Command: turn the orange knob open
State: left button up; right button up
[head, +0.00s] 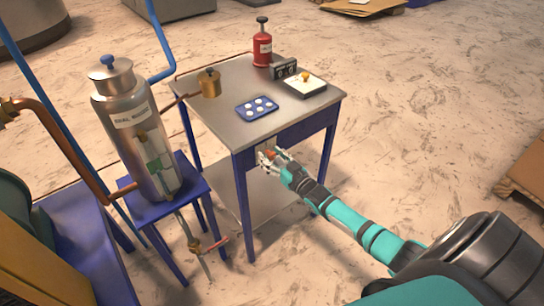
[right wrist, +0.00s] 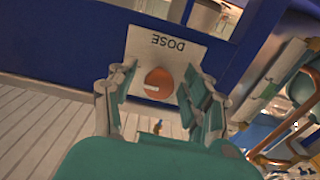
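The orange knob (right wrist: 159,83) sits on a pale plate marked DOSE (right wrist: 160,45), which appears upside down in the right wrist view. A short white mark on the knob lies close to horizontal there. My right gripper (right wrist: 158,88) has one finger on each side of the knob, with a visible gap on both sides, so it is open and not clamped. In the head view, my right gripper (head: 267,156) is at the front edge of the blue-legged table (head: 225,88), and the knob (head: 271,153) shows small between the fingers. My left gripper is not in view.
On the table stand a red bottle (head: 262,48), a brass pot (head: 209,84), a blue tray of white discs (head: 257,107) and a white box (head: 305,86). A steel canister (head: 128,115) with pipes stands left. The floor at right is mostly clear.

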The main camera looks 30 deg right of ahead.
jog(key=s, duration=1.2)
jog(key=shift+d, duration=0.45)
jog(key=s+a+f+g+h, duration=0.1)
jog(key=s+f+g, duration=0.4)
jog(key=f, duration=0.8)
jog(key=s+a+f+g+h, duration=0.1)
jog(key=s+a+f+g, duration=0.15)
jog(key=s+f, duration=0.8)
jog(key=s+a+f+g, duration=0.4)
jog(key=s+f, duration=0.5)
jog(key=s, duration=0.3)
jog(key=s+a+f+n+g, duration=0.1)
jog(key=s+a+f+g, duration=0.4)
jog(key=s+f, duration=0.5)
jog(key=s+a, duration=0.2)
jog(key=s, duration=0.1)
jog(key=shift+s+a+n+y, duration=0.25)
jog(key=shift+n+y, duration=0.05)
jog(key=shift+y, duration=0.1)
jog(key=shift+g, duration=0.25)
